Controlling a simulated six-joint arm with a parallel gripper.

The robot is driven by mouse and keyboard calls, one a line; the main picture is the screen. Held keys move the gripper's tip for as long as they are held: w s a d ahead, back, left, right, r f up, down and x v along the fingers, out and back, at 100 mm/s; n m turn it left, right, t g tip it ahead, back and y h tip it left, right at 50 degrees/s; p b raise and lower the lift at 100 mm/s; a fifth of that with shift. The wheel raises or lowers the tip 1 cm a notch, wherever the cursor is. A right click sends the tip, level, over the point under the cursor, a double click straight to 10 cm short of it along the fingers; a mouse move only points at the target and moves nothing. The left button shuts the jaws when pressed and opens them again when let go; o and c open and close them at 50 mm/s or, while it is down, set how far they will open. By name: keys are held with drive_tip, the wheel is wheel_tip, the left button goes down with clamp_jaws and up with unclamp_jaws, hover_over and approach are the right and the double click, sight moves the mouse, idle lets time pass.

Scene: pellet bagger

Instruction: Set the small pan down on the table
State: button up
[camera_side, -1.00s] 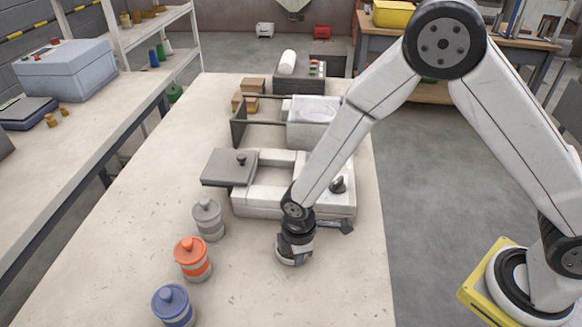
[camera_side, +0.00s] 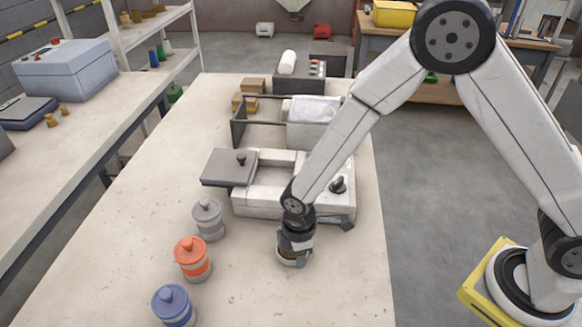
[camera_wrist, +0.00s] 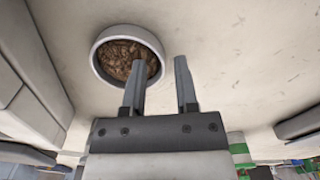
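The small pan (camera_wrist: 100,66) is a round, pale-rimmed vessel with brown pellets inside. In the wrist view it appears to rest level on the pale table (camera_wrist: 225,50). In the side view, the pan (camera_side: 291,261) is below my wrist and partly hidden by it. My gripper (camera_wrist: 160,63) has its two fingers apart, with nothing visibly clamped. The left finger overlaps the pan's near rim in the picture; the right finger is just outside the rim. I cannot tell whether either finger touches the pan.
A grey jar (camera_side: 208,220), an orange jar (camera_side: 192,260) and a blue jar (camera_side: 173,306) stand left of the pan. Behind it is a white machine (camera_side: 253,205) with a grey plate (camera_side: 228,168). The table is clear at the front right.

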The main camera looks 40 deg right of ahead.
wheel_tip(320, 180, up, 11)
idle(0.7)
idle(0.5)
drive_tip(key=s+d+r+m+t, duration=0.1)
drive_tip(key=s+d+m, duration=0.2)
drive_tip(key=d+m, duration=0.3)
drive_tip(key=s+d+r+m+t, duration=0.1)
drive_tip(key=s+d+r+m, duration=0.1)
drive_tip(key=s+d+m, duration=0.2)
drive_tip(key=d+m, duration=0.3)
drive_tip(key=d, duration=0.5)
drive_tip(key=shift+s+m+t, duration=0.15)
drive_tip(key=shift+m+t, duration=0.15)
